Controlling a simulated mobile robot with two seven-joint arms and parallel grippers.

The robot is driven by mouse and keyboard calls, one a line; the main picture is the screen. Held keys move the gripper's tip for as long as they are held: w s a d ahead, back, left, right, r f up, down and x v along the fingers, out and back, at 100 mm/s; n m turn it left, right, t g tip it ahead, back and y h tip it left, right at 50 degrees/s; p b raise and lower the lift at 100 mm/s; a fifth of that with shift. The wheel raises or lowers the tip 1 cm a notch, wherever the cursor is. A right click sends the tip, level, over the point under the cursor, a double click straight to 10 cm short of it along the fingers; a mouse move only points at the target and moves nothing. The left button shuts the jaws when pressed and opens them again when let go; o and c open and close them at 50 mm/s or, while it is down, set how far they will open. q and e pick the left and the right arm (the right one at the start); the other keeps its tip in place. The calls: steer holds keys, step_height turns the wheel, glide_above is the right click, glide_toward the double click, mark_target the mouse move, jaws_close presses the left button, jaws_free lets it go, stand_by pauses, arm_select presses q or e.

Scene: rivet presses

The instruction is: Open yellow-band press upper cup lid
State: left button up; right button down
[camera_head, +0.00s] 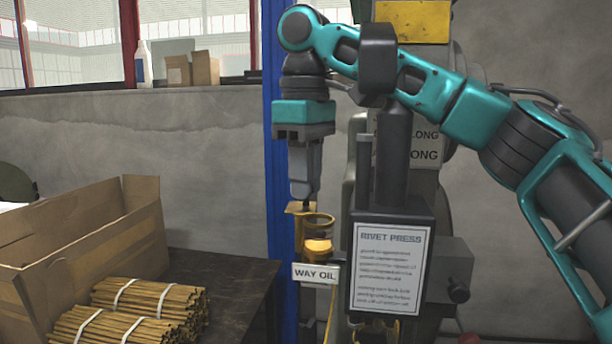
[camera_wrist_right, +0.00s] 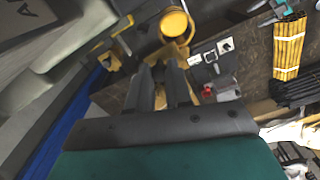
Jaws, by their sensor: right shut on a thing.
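The rivet press (camera_head: 392,268) stands right of centre in the head view, with a yellow plate (camera_head: 411,20) high on it. A brass-coloured cup (camera_head: 318,246) with a round rim sits at its left, above a "WAY OIL" label (camera_head: 316,273). My right gripper (camera_head: 304,203) points down at the cup's left side, shut on a small tan part, seemingly the cup's lid (camera_head: 297,209). The fingertips hide part of it, and I cannot tell its exact angle. In the right wrist view the fingers (camera_wrist_right: 163,68) reach toward the round yellow cup (camera_wrist_right: 174,23). My left gripper is not in view.
A blue post (camera_head: 279,150) stands close behind the gripper. A dark table (camera_head: 232,290) at the left bears an open cardboard box (camera_head: 100,230) and bundles of tan rods (camera_head: 150,300). The wall (camera_head: 200,150) lies behind.

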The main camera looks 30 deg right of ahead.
steer(key=c, duration=1.3)
jaws_free()
steer(key=shift+c, duration=0.2)
steer(key=shift+r, duration=0.15)
step_height(320, 180, up, 13)
